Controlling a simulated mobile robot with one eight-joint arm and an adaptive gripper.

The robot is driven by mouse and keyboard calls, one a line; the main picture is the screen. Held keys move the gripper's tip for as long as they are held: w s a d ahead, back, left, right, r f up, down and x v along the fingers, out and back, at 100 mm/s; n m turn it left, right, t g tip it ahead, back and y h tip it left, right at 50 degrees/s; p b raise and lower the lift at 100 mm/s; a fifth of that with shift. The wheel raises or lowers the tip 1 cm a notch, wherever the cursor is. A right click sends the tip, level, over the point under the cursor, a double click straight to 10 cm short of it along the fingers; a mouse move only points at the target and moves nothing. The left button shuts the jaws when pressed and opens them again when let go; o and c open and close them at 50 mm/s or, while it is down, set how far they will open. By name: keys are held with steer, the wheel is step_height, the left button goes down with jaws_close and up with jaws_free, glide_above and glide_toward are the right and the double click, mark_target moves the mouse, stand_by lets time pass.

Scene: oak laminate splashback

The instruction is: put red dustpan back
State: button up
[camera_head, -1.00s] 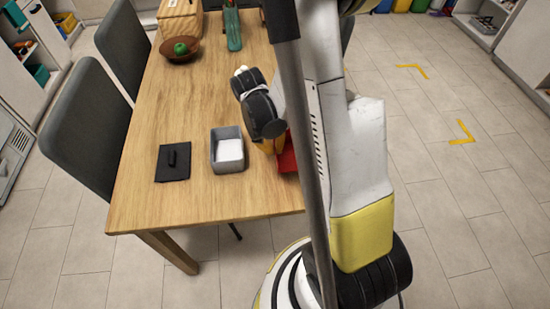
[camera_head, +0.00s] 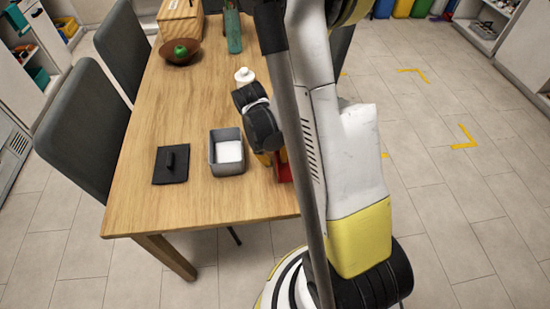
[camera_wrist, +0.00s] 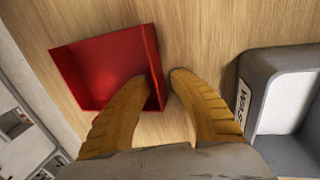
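The red dustpan (camera_wrist: 105,70) lies on the wooden table in the wrist view, left of centre. In the head view only a small red part (camera_head: 284,172) shows beside my arm, near the table's front right edge. My gripper (camera_wrist: 161,76) is open, with its yellow-orange fingers apart. The left fingertip overlaps the dustpan's right end. The right fingertip is just outside its right wall, over bare wood. Contact cannot be told. In the head view my gripper (camera_head: 266,158) is largely hidden by its own wrist.
A grey bin (camera_head: 226,172) stands left of my gripper; its labelled side (camera_wrist: 245,98) is close to the right finger. A black lidded-looking item (camera_head: 171,172), a white bottle (camera_head: 244,76), a brown bowl (camera_head: 179,57) and a wooden box (camera_head: 181,20) are on the table. Chairs (camera_head: 83,130) line its left side.

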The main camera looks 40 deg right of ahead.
steer(key=shift+r, duration=0.1)
steer(key=p+v, duration=0.6)
steer(key=v, duration=0.6)
steer(key=s+a+r+n+t+y, duration=0.1)
steer(key=s+a+r+n+t, duration=0.2)
steer(key=a+r, duration=0.4)
steer(key=s+a+r+n+t+y, duration=0.1)
steer(key=s+a+r+n+t, duration=0.2)
steer(key=r, duration=0.7)
steer(key=a+t, duration=0.2)
steer(key=a, duration=0.2)
steer(key=shift+s+r+t, duration=0.2)
steer(key=shift+r+t, duration=0.1)
steer(key=shift+r, duration=0.05)
